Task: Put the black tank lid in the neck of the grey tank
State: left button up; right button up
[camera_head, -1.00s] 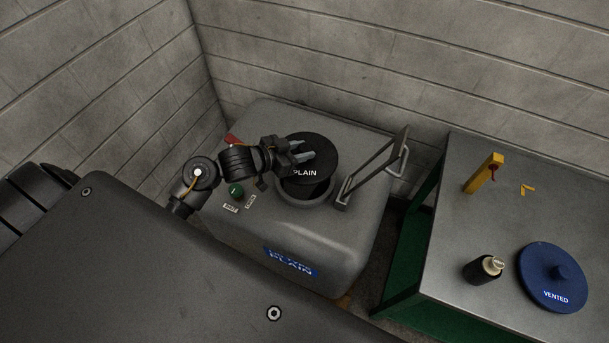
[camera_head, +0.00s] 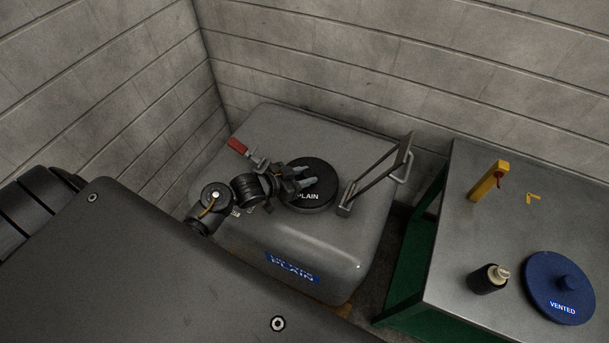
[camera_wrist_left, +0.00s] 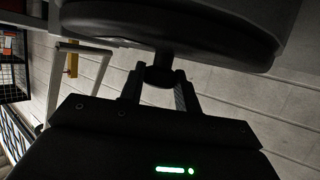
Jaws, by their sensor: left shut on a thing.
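The black tank lid (camera_head: 314,200), marked PLAIN, lies at the neck of the grey tank (camera_head: 350,245) in the head view. It covers the neck opening, so the neck is hidden; I cannot tell how deep or level it sits. My left gripper (camera_head: 306,181) reaches over the lid from the left and is shut on its knob. In the left wrist view the fingers (camera_wrist_left: 160,90) hold the knob (camera_wrist_left: 160,72), with the lid's broad dark disc (camera_wrist_left: 170,22) beyond. My right gripper is not in view.
A hinged metal frame (camera_head: 376,175) stands up right of the lid. A red handle (camera_head: 237,146) is at the tank's left. On the table at right are a blue VENTED lid (camera_head: 558,288), a dark bottle (camera_head: 487,280) and a yellow post (camera_head: 488,181). Walls stand behind and left.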

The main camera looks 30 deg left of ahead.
pick_arm(q)
jog(key=shift+f, duration=0.1)
jog(key=o, duration=1.2)
jog(key=shift+c, duration=0.2)
jog(key=shift+s, duration=0.1)
jog(key=v, duration=1.2)
